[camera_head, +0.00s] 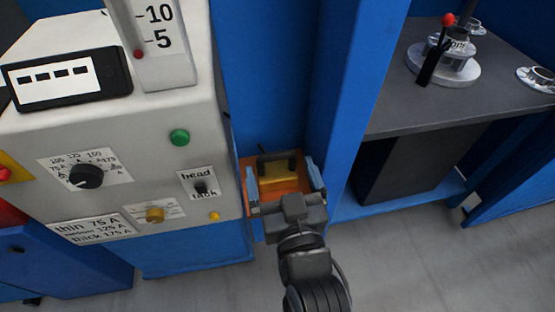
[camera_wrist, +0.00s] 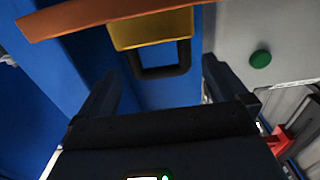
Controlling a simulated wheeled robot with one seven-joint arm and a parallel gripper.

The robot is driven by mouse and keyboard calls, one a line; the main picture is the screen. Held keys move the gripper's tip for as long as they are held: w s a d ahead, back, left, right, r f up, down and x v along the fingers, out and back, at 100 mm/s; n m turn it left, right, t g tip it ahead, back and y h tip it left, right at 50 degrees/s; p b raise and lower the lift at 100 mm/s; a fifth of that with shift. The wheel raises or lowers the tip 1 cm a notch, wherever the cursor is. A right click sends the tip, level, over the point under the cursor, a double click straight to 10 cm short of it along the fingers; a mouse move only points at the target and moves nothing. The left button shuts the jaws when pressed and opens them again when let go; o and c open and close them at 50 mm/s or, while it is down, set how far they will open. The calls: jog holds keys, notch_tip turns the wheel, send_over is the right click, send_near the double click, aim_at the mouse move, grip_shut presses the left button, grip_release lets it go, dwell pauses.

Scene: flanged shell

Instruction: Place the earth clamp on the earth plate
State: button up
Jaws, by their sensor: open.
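A yellow block with a dark loop handle (camera_head: 277,168), which looks like the earth clamp, sits on an orange plate or shelf (camera_head: 292,186) between the grey machine and a blue post. I cannot tell whether this orange piece is the earth plate. In the wrist view the yellow block (camera_wrist: 150,29) and its dark loop (camera_wrist: 160,71) are beside the orange piece (camera_wrist: 90,17). My gripper (camera_head: 284,182) is open, with one finger on each side of the block in the head view. In the wrist view my gripper (camera_wrist: 162,85) has the loop between its fingers, with gaps visible.
The grey machine (camera_head: 150,130) with knobs and a green button (camera_head: 179,137) stands close on the left. A blue post (camera_head: 343,90) stands close on the right. Beyond it, a dark table (camera_head: 400,115) bears flanged parts (camera_head: 447,66) and a red-tipped black tool (camera_head: 435,50).

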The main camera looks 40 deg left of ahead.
jog(key=v, duration=0.8)
jog(key=shift+s+b, duration=0.25)
jog(key=shift+b, duration=0.15)
jog(key=shift+d, duration=0.15)
jog(key=s+d+f+m+t+h, duration=0.2)
jog(key=d+h, duration=0.1)
jog(key=d, duration=0.8)
jog(key=s+d+f+m+t+h, duration=0.1)
jog(key=s+d+f+m+h, duration=0.15)
jog(key=d, duration=0.75)
jog(key=s+d+r+m+h, duration=0.2)
jog(key=s+d+r+h, duration=0.1)
jog(key=s+d, duration=0.3)
jog(key=s+d+r+m+h, duration=0.2)
jog(key=s+d+h, duration=0.3)
jog(key=s, duration=0.5)
jog(key=shift+d+r+m, duration=0.4)
jog(key=shift+d+m, duration=0.35)
jog(key=shift+d, duration=0.3)
